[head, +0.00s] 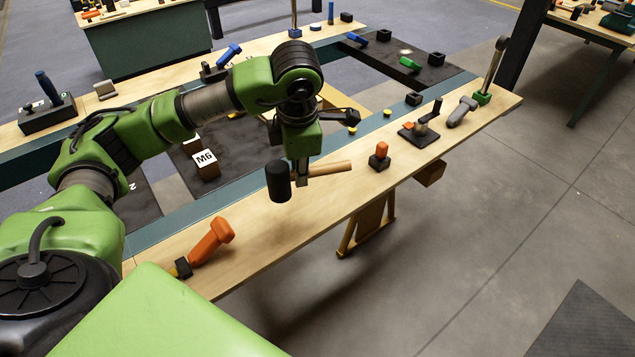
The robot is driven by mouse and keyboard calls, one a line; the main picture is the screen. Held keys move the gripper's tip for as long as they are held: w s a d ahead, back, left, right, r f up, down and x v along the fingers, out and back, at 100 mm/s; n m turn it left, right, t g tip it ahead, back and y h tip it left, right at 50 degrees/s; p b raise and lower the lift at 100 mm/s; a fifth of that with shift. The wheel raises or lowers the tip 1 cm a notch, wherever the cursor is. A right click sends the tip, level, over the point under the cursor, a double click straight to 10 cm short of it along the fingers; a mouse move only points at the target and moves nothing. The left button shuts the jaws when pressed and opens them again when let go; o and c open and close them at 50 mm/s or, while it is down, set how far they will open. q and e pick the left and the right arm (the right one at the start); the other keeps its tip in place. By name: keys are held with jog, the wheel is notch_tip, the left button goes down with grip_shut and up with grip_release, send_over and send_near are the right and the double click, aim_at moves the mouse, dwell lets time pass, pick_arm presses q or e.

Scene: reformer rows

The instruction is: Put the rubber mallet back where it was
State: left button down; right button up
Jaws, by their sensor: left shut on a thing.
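The rubber mallet has a black head (279,181) and a light wooden handle (333,168) that points right. My left gripper (301,178) points down and is shut on the mallet's handle close to the head. The mallet appears to be held above the light wooden bench top (262,231). Its exact height above the wood is hard to tell. My right gripper is not in view.
An orange tool (211,240) lies on the bench nearer me. An orange-topped block (379,156), a dark fixture (419,134), a grey tool (461,111) and a green-based lever (490,75) stand farther right. A white block marked M6 (204,158) is behind the bench strip.

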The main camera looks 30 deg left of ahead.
pick_arm(q)
jog(key=w+f, duration=0.2)
jog(key=w+f+p, duration=0.1)
jog(key=w+f, duration=0.1)
jog(key=w+d+f, duration=0.1)
jog(key=w+f, duration=0.1)
jog(key=f, duration=0.1)
jog(key=shift+w+p, duration=0.2)
jog(key=shift+p, duration=0.15)
jog(key=shift+p+x, duration=0.5)
jog(key=shift+x, duration=0.5)
jog(key=shift+s+d+f, duration=0.15)
jog(key=shift+d+f, duration=0.05)
jog(key=shift+f, duration=0.05)
jog(key=shift+f, duration=0.1)
jog(key=shift+f, duration=0.15)
jog(key=c, duration=1.9)
grip_release()
